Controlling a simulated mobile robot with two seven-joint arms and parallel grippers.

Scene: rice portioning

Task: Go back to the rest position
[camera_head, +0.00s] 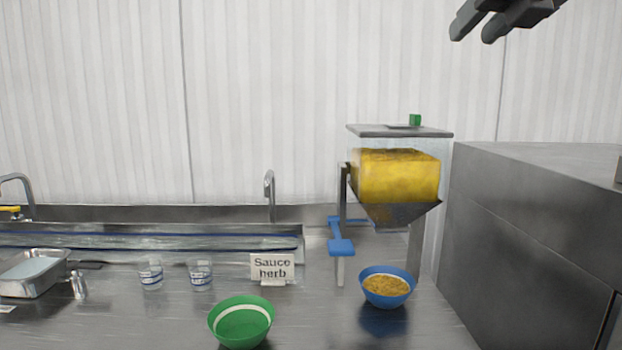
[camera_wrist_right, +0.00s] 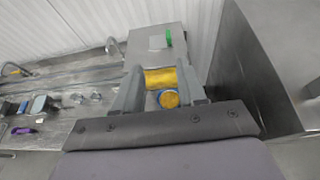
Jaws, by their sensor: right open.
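My right gripper (camera_head: 487,20) is at the top right of the head view, raised well above the counter and apart from everything. In the right wrist view its two fingers (camera_wrist_right: 160,95) stand apart with nothing held between them. The rice dispenser (camera_head: 396,178), a clear hopper with yellow content, stands below and left of the gripper. A blue bowl (camera_head: 387,287) with yellow-brown rice sits under its outlet; it also shows in the right wrist view (camera_wrist_right: 169,99). A green bowl (camera_head: 241,322) stands at the counter's front and looks empty. My left gripper is not in view.
A steel cabinet (camera_head: 540,220) stands at the right. A "Sauce herb" sign (camera_head: 272,267), two clear cups (camera_head: 200,274) and a metal tray (camera_head: 34,273) are on the counter. A faucet (camera_head: 269,194) stands at the back. The space above the counter's left side is free.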

